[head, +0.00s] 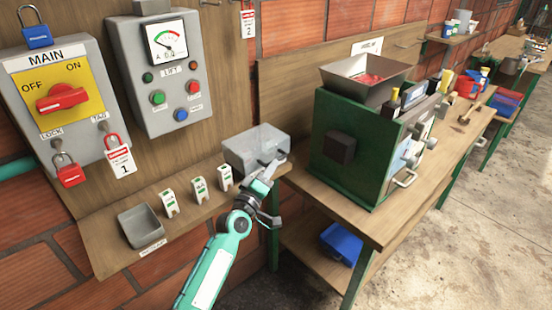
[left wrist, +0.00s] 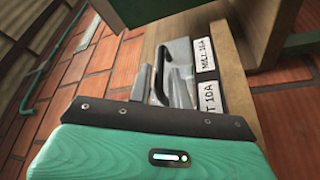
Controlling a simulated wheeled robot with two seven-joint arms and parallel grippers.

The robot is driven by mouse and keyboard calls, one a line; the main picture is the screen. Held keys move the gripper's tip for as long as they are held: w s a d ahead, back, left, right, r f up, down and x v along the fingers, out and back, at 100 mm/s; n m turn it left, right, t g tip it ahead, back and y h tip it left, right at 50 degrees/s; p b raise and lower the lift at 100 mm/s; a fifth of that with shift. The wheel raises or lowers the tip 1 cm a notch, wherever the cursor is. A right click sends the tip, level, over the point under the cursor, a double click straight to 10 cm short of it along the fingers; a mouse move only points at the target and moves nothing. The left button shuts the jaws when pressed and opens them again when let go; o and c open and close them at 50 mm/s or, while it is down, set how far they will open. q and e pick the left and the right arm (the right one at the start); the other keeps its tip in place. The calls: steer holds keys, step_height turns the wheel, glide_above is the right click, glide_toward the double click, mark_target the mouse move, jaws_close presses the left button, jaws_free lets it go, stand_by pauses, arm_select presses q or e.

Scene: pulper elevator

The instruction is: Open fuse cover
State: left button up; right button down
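The fuse cover, a see-through grey box (head: 255,147), sits at the right end of the wall board's ledge and looks closed. My left gripper (head: 274,168) is at its front right edge, with the fingertips touching it or very close. In the left wrist view a grey body with a curved dark part (left wrist: 160,78) lies just past my gripper; the finger gap is hard to make out there. I cannot tell whether the fingers hold the cover. What lies inside the cover is unclear. My right gripper is not in view.
Several white fuses (head: 198,189) and a grey tray (head: 140,226) stand on the ledge left of the cover. The MAIN switch box (head: 60,100) and LIFT box (head: 170,75) hang above. The green machine (head: 350,150) on its bench is close on the right.

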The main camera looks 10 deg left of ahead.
arm_select(q)
steer(key=shift+x, duration=1.95)
jaws_close()
